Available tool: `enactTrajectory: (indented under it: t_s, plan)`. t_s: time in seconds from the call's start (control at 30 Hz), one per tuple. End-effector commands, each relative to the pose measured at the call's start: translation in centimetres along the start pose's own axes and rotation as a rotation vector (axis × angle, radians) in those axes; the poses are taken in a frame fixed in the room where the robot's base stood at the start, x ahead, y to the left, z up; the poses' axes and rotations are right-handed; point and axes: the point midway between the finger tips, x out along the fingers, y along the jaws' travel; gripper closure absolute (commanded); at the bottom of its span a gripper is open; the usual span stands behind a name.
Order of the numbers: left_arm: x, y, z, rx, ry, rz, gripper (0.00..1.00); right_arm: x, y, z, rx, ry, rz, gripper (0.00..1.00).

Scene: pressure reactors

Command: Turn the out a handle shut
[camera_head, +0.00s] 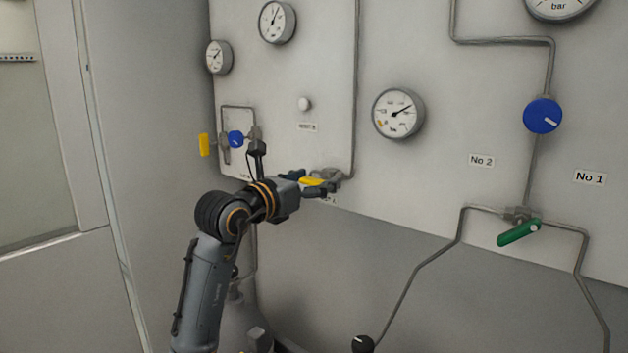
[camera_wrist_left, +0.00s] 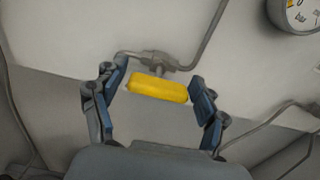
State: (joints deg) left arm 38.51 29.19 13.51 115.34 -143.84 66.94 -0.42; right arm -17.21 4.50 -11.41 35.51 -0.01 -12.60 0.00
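A yellow valve handle (camera_head: 312,181) sits on a pipe fitting low on the panel, at the end of a thin pipe; its label is mostly hidden by my gripper. My left gripper (camera_head: 318,184) is at this handle. In the left wrist view the yellow handle (camera_wrist_left: 158,89) lies crosswise between the fingers of the left gripper (camera_wrist_left: 160,92), with a gap at each end. The fingers are open. Another yellow handle (camera_head: 204,145) stands upright at the panel's left edge. I cannot read which one is labelled out a. My right gripper is not in view.
Blue knobs (camera_head: 542,116) and a green handle (camera_head: 518,233) are on the panel, with several gauges (camera_head: 398,113) and thin pipes. A black knob (camera_head: 362,344) is at the bottom. The grey wall (camera_head: 150,120) on the left is bare.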

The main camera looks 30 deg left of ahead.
Motion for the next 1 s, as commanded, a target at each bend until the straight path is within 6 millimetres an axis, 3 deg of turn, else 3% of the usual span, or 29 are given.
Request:
enactTrajectory:
  t_s: [0.03,0.17,0.57,1.0]
  plan:
    - [0.0,0.0,0.0,0.000,0.000,0.000,0.45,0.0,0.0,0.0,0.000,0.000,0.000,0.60]
    - [0.0,0.0,0.0,0.000,0.000,0.000,0.72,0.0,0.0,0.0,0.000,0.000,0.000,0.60]
    - [-0.1,0.0,-0.2,0.065,0.000,0.001,0.72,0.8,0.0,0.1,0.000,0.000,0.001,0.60]
    - [-0.1,0.0,-0.4,0.417,0.001,0.004,0.72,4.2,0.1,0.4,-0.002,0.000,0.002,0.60]
